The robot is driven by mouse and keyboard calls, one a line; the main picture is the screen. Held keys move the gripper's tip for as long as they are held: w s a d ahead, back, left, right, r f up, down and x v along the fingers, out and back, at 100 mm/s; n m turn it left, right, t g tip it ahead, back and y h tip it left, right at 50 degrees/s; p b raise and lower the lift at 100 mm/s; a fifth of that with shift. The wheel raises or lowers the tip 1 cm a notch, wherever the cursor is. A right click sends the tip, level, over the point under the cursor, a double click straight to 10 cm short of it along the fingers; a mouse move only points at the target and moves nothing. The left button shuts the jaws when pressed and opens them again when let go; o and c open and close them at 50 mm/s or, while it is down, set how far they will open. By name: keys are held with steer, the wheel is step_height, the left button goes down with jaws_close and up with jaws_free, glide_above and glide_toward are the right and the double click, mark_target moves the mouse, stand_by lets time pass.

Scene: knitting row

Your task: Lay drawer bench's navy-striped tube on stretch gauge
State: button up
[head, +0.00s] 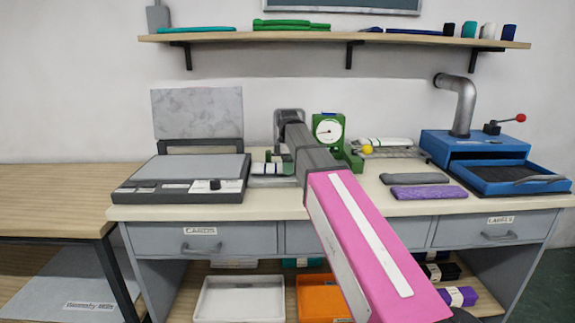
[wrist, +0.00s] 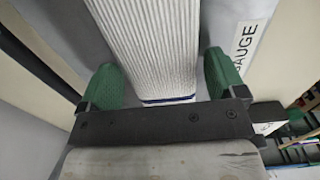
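The white ribbed tube (wrist: 155,45) with a navy stripe near its end runs between my gripper's fingers in the wrist view. My gripper (wrist: 165,82) has green fingertips, one on each side of the tube. Narrow gaps seem to show beside the tube, so the fingers look open around it. A grey surface with a label ending in "GAUGE" (wrist: 245,42) lies beside and under the tube; whether they touch is hard to tell. In the head view my gripper (head: 276,162) is low over the bench top, and my pink arm hides part of it.
On the drawer bench (head: 262,208), a green dial (head: 328,130) stands right behind my wrist. A grey flat machine (head: 185,178) is at left and a blue machine (head: 478,150) at right. Grey and purple folded pieces (head: 428,192) lie right of my arm. A shelf (head: 340,38) hangs above.

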steer(key=shift+o, duration=0.3)
steer(key=shift+r, duration=0.1)
step_height(320, 180, up, 12)
stand_by(0.5)
